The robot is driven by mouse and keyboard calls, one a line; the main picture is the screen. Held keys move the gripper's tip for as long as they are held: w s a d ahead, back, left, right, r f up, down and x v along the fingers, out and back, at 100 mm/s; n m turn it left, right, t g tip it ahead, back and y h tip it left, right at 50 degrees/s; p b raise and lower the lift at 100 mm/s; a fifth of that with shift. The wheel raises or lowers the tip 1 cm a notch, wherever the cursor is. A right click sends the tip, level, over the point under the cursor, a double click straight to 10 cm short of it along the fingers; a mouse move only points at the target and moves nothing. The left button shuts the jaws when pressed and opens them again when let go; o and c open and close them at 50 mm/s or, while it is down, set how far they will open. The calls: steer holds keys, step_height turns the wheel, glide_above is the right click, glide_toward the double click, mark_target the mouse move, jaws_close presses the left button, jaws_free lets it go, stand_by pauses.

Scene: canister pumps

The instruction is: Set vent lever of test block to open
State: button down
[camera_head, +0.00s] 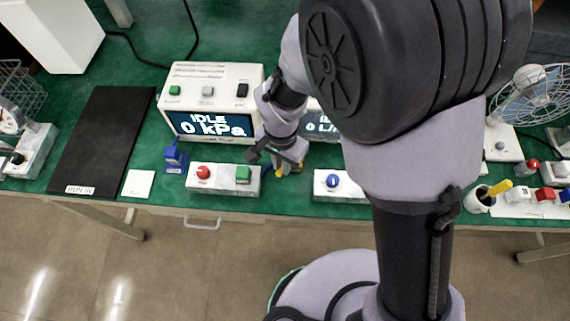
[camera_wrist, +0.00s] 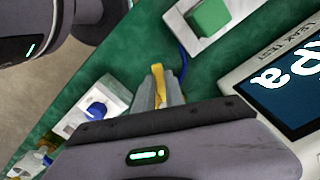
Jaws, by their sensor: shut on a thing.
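My gripper (camera_head: 284,163) is low over the bench, just right of the button box with a red and a green button. In the wrist view its two grey fingers (camera_wrist: 160,88) are shut on a narrow yellow lever (camera_wrist: 157,73), whose end sticks out past the fingertips. A bit of yellow also shows at the fingers in the head view. The test block under the lever is hidden by my gripper, so I cannot read the lever's setting. The leak tester's screen (camera_head: 209,125) reads IDLE, 0 kPa.
The button box (camera_head: 222,190) is close on the left, its green button (camera_wrist: 209,17) also in the wrist view. A box with a blue knob (camera_head: 333,181) stands on the right. The leak tester (camera_head: 212,85) is behind. A black mat (camera_head: 103,140) lies further left.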

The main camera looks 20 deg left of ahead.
mark_target(281, 167)
steer(key=shift+w+a+m, duration=0.1)
steer(key=shift+a+m, duration=0.1)
steer(key=shift+m, duration=0.1)
stand_by(0.4)
steer(key=c, duration=1.4)
jaws_free()
step_height(281, 167, up, 18)
steer(key=p, duration=0.6)
steer(key=shift+f+p, duration=0.25)
steer(key=shift+p, duration=0.1)
